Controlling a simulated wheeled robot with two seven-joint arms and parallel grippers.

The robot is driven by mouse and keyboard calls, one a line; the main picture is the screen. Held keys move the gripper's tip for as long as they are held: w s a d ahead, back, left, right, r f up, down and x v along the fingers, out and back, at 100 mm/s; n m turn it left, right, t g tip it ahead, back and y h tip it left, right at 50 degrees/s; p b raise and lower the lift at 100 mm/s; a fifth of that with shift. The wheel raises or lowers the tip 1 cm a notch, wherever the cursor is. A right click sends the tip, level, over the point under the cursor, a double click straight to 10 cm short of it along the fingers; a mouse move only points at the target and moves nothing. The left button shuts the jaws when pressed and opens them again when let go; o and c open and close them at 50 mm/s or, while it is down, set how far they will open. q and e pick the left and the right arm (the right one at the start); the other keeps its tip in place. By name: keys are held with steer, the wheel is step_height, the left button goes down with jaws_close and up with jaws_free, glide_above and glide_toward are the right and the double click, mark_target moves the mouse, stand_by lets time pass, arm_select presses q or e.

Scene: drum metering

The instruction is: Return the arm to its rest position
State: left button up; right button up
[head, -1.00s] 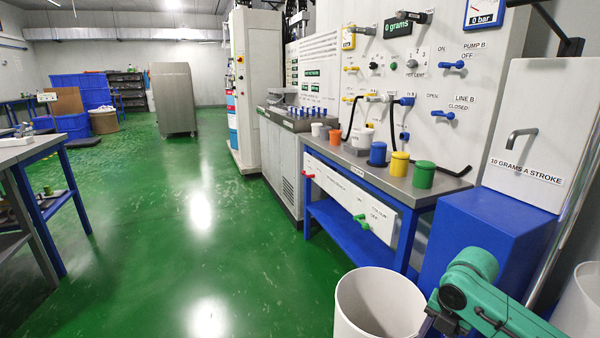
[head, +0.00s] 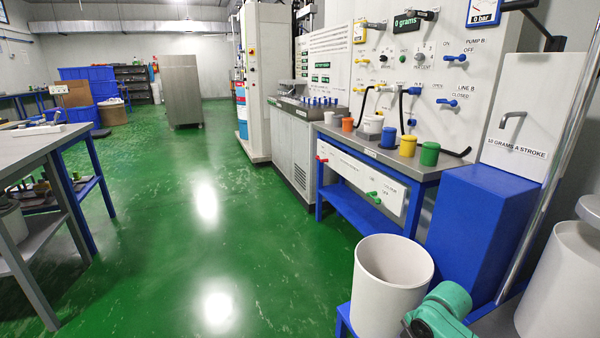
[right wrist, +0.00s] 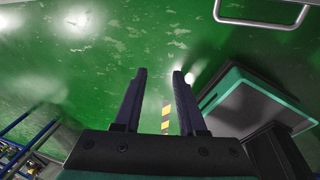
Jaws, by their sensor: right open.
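My right arm (head: 440,308) shows as a green and black link at the bottom right of the head view. Its gripper is out of the head view. In the right wrist view my right gripper (right wrist: 160,75) has its two dark fingers apart, with nothing between them but green floor. It touches nothing that I can see. My left gripper is in neither view.
A white bin (head: 392,280) stands beside my right arm, on a blue support. A blue block (head: 480,215) and the metering bench (head: 395,153) with coloured cups lie beyond. A grey table (head: 30,147) is at the left. Green floor (head: 200,240) between is clear.

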steer(key=s+a+f+m, duration=0.2)
steer(key=s+f+m, duration=0.25)
steer(key=f, duration=0.25)
steer(key=s+a+f+m, duration=0.1)
steer(key=s+f+m, duration=0.2)
steer(key=f+m, duration=0.35)
steer(key=s+f+m+h, duration=0.1)
steer(key=s+f+m, duration=0.8)
steer(key=s, duration=0.5)
arm_select(q)
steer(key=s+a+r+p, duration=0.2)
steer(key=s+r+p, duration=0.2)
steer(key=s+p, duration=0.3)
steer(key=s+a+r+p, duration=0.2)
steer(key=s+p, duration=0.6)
steer(key=p, duration=0.8)
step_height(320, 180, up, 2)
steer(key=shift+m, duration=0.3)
arm_select(e)
steer(key=s+d+r, duration=0.2)
steer(key=s+r, duration=0.1)
steer(key=s, duration=0.5)
steer(key=s+d+r, duration=0.3)
steer(key=s, duration=0.4)
steer(key=shift+s+r+n+g+h, duration=0.3)
steer(key=shift+s+n+g+h, duration=0.05)
steer(key=shift+n+g+h, duration=0.05)
